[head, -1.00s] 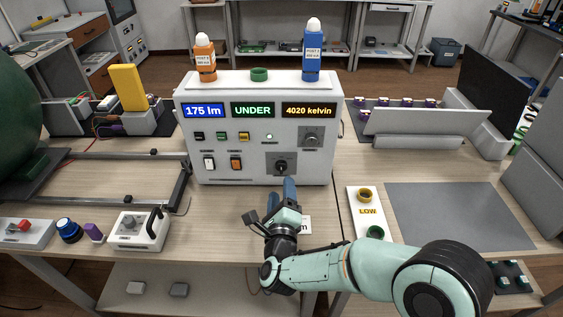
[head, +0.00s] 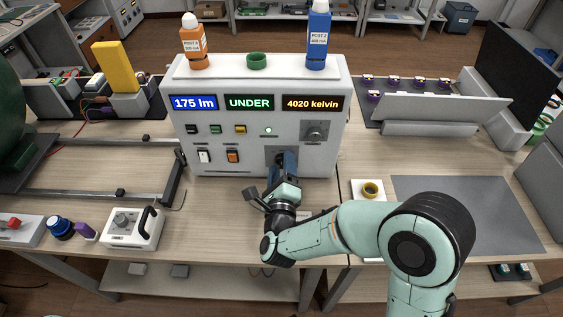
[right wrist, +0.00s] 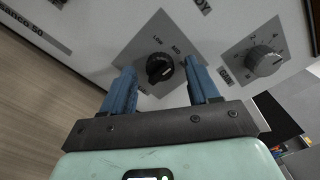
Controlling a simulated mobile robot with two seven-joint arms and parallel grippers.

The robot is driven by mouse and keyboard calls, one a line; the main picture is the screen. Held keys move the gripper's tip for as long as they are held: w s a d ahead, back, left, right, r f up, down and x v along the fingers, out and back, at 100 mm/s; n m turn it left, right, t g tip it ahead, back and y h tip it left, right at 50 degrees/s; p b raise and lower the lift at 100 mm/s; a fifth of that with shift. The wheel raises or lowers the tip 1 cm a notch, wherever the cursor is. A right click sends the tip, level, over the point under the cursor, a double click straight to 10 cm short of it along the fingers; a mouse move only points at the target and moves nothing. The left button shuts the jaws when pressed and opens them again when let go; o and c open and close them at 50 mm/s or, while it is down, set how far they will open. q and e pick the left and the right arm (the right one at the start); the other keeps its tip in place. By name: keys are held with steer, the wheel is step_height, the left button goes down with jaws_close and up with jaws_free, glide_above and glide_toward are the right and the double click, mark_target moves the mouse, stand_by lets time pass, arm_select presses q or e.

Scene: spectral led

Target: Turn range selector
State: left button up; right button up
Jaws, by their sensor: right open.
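The white instrument box (head: 255,148) stands on the bench with displays reading 175 lm, UNDER and 4020 kelvin. Its range selector, a black knob on a grey square plate, shows in the right wrist view (right wrist: 160,68), with LOW and MED printed around it. My right gripper (head: 283,165) is at the plate in the head view and covers most of the knob there. In the right wrist view its blue fingers (right wrist: 163,88) are open, one on each side of the knob, with gaps on both sides. My left gripper is not in view.
A second grey knob (head: 315,131) sits above and right of the selector. Rocker switches (head: 233,156) are to the left on the panel. Bottles (head: 318,38) and a green ring (head: 257,61) stand on top. A grey mat (head: 465,213) lies clear at right.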

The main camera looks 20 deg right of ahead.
steer(key=shift+s, duration=0.1)
steer(key=c, duration=1)
steer(key=shift+c, duration=0.2)
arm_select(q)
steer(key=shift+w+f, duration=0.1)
arm_select(e)
steer(key=shift+n+b, duration=0.35)
steer(key=shift+n, duration=1.95)
steer(key=n, duration=0.2)
steer(key=shift+r+n, duration=0.1)
steer(key=shift+n, duration=0.2)
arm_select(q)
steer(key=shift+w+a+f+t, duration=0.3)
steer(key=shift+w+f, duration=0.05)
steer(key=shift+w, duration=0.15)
arm_select(e)
steer(key=shift+n, duration=1.2)
